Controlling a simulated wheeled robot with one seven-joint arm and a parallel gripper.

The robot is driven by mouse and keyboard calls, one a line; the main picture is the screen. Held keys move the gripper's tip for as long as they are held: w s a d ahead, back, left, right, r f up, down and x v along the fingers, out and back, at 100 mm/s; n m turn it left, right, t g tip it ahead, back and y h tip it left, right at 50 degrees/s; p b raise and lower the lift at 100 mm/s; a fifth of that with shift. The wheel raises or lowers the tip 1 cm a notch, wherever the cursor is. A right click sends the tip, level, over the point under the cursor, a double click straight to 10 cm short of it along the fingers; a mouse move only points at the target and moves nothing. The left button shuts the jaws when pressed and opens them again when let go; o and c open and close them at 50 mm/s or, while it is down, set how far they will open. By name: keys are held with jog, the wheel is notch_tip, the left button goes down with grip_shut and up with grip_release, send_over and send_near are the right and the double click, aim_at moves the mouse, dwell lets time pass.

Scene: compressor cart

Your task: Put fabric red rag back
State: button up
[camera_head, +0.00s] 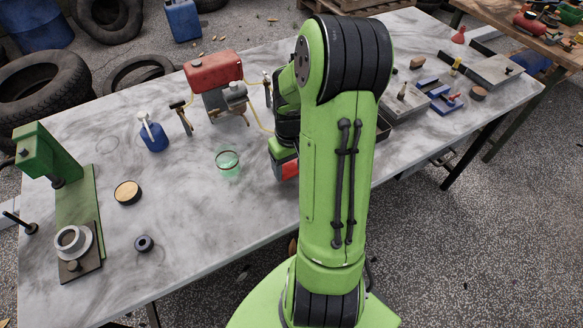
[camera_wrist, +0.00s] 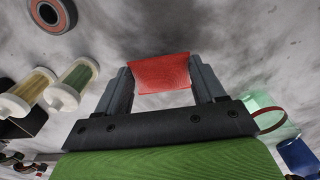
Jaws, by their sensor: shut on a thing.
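The red fabric rag (camera_wrist: 160,73) is between the two fingers of my gripper (camera_wrist: 163,82) in the wrist view, held as a flat red piece spanning the gap. My gripper is shut on it. In the head view a red patch of the rag (camera_head: 288,169) shows beside my green arm, above the middle of the grey marbled table (camera_head: 200,255). My arm hides most of the gripper there. I cannot tell the rag's exact height above the table.
A green glass (camera_head: 228,163) stands just left of the rag. A red-tanked compressor (camera_head: 214,73), a blue bottle (camera_head: 153,136) and a green press (camera_head: 63,190) stand farther left and back. Trays, including a blue one (camera_head: 440,97), lie right of my arm.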

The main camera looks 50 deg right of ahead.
aim_at(290, 168)
jog(key=shift+f, duration=0.1)
jog(key=o, duration=0.6)
jog(key=shift+f, duration=0.1)
jog(key=o, duration=0.5)
notch_tip(290, 168, up, 13)
jog(key=p, duration=0.4)
jog(key=s+a+r+n+t+h, duration=0.1)
jog(key=s+a+r, duration=0.1)
jog(key=a+r, duration=0.35)
jog(key=s+a+r+n+t+h, duration=0.1)
jog(key=a+r+t, duration=0.15)
jog(key=a, duration=0.55)
jog(key=s+a, duration=0.2)
jog(key=s+a+r+t+y, duration=0.1)
jog(key=s+a, duration=0.1)
jog(key=s, duration=0.1)
jog(key=s+a+r+n+t+y, duration=0.1)
jog(key=s+a, duration=0.1)
jog(key=shift+s+a+r, duration=0.15)
jog(key=shift+a, duration=0.05)
